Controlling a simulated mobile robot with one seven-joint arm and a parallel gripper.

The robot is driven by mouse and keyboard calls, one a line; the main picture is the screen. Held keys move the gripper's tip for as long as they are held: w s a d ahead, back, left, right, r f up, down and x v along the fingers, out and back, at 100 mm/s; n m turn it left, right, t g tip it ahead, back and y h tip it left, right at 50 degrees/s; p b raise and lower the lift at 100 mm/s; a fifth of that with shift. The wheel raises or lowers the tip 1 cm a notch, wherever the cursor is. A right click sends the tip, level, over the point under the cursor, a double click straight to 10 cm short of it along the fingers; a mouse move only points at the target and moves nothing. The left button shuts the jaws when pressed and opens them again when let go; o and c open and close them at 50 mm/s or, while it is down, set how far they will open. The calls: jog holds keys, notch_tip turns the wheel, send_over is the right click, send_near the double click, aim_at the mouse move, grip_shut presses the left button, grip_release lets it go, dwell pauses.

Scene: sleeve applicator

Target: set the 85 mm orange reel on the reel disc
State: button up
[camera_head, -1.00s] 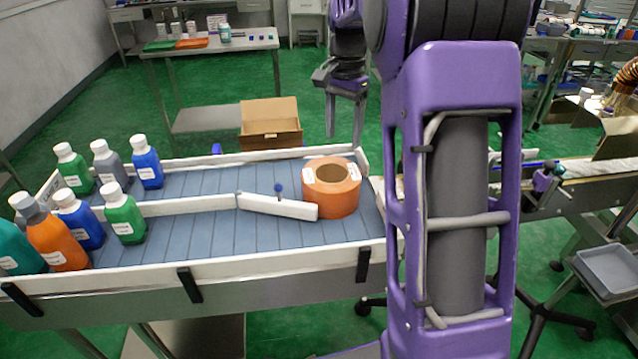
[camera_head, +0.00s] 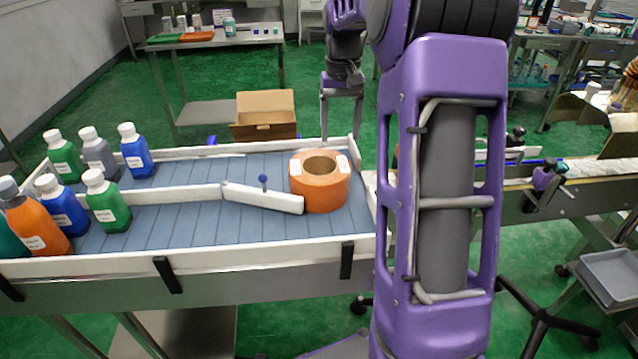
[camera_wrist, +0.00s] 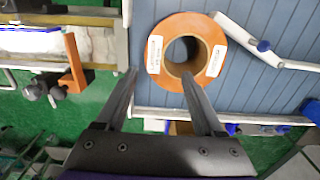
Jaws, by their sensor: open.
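The orange reel (camera_head: 321,196) lies flat on the grey-blue slatted table, with its hole facing up and white labels on its top. It also shows in the wrist view (camera_wrist: 184,22), at the upper middle. My gripper (camera_head: 341,138) is open and empty, behind the reel and a little to its right in the head view. In the wrist view the two fingers (camera_wrist: 160,73) point toward the reel. The right fingertip overlaps its lower part; the left is beside its lower left. Whether they touch it cannot be told. I cannot make out the reel disc in either view.
A white rail (camera_head: 262,197) with a blue knob ends close beside the reel. White side walls (camera_head: 215,262) edge the table. Several bottles (camera_head: 107,205) stand at its left. An orange bracket (camera_wrist: 75,62) and dark knobs (camera_wrist: 40,88) lie left of my fingers.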

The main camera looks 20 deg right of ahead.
aim_at(342, 163)
notch_tip(342, 163, down, 4)
jog(key=shift+f+b, duration=0.15)
jog(key=shift+b, duration=0.15)
jog(key=f, duration=0.1)
jog(key=f+b, duration=0.1)
jog(key=f, duration=0.3)
jog(key=shift+s+d+f, duration=0.1)
jog(key=shift+s+d, duration=0.2)
jog(key=shift+d, duration=0.05)
grip_shut()
dwell(0.8)
jog(key=shift+w+r, duration=0.1)
jog(key=shift+r, duration=0.1)
